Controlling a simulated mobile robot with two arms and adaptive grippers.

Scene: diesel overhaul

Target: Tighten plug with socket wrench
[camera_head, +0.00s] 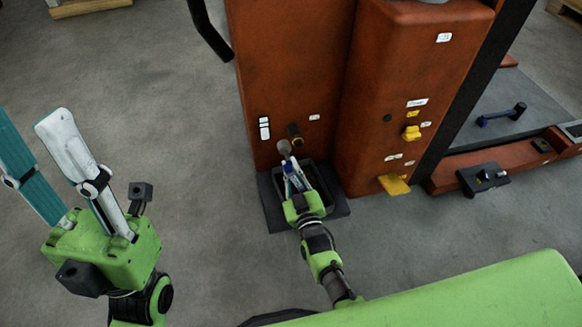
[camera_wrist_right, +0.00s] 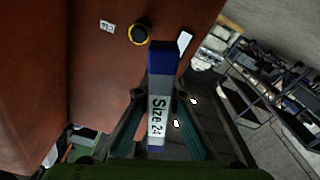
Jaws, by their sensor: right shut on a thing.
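The plug, dark with a yellow ring, sits low on the orange-brown engine housing (camera_head: 294,70), and the plug (camera_head: 295,136) also shows in the right wrist view (camera_wrist_right: 139,33). My right gripper (camera_head: 290,168) is shut on the socket wrench, whose blue and white handle reads "Size 24" in the right wrist view (camera_wrist_right: 159,95). The wrench's grey round end (camera_head: 284,147) is just below and left of the plug in the head view. I cannot tell whether they touch. My left gripper (camera_head: 30,118) is open and empty, over bare floor at the left.
A dark tray (camera_head: 337,206) lies on the floor under my right gripper, against the housing. A yellow knob (camera_head: 411,133) and a yellow lever (camera_head: 394,185) stick out from the housing to the right. Blue-framed shelving (camera_wrist_right: 255,85) stands farther off.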

